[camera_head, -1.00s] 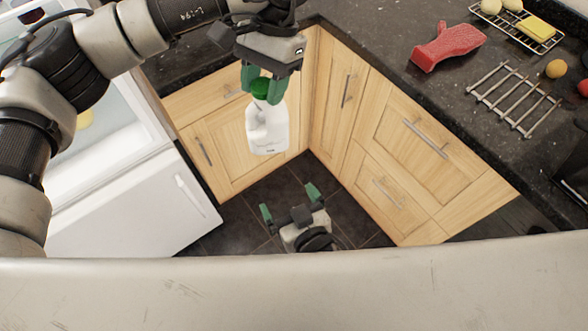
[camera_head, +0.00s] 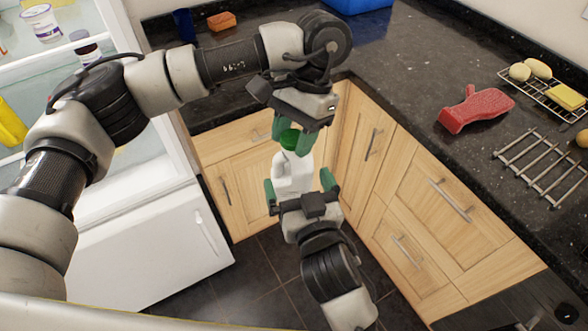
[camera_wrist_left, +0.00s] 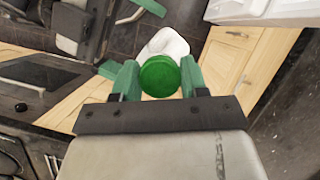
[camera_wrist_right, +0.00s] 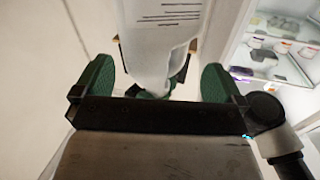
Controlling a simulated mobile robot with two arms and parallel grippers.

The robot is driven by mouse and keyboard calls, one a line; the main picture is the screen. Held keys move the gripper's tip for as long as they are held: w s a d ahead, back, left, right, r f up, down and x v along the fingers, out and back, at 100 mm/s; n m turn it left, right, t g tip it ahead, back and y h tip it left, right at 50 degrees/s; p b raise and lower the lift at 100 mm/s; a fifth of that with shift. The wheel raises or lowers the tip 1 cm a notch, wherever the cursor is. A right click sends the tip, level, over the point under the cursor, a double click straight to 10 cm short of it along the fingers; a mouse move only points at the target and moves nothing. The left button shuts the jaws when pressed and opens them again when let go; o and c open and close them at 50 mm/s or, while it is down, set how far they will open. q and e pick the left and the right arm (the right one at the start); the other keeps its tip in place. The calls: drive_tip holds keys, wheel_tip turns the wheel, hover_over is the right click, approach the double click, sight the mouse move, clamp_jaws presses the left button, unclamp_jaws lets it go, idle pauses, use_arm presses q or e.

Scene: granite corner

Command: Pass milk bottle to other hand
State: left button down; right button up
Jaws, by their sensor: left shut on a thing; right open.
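The white milk bottle (camera_head: 293,176) with a green cap (camera_head: 290,139) hangs upright in the middle of the head view. My left gripper (camera_head: 293,138) is above it, shut on the bottle at its cap. In the left wrist view the cap (camera_wrist_left: 160,76) sits between the green fingers, with the white body beyond. My right gripper (camera_head: 299,188) is open below, its fingers on either side of the bottle's lower body. In the right wrist view the bottle (camera_wrist_right: 160,40) stands between the spread fingers, with a visible gap at each side. The bottle's lowest part is hidden behind my right gripper.
An open fridge (camera_head: 140,225) with food stands at left. Wooden cabinets (camera_head: 425,200) line the corner under a dark granite counter (camera_head: 420,60). A red oven mitt (camera_head: 476,108) and metal racks (camera_head: 545,165) lie on the counter at right.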

sight(295, 177)
drive_tip(key=shift+x, duration=1.7)
drive_tip(key=shift+a, duration=0.1)
drive_tip(key=c, duration=1.1)
use_arm(q)
drive_tip(key=c, duration=0.8)
unclamp_jaws()
drive_tip(key=shift+d, duration=0.1)
use_arm(e)
drive_tip(key=shift+r, duration=0.15)
use_arm(q)
drive_tip(key=o, duration=0.3)
drive_tip(key=shift+r, duration=0.1)
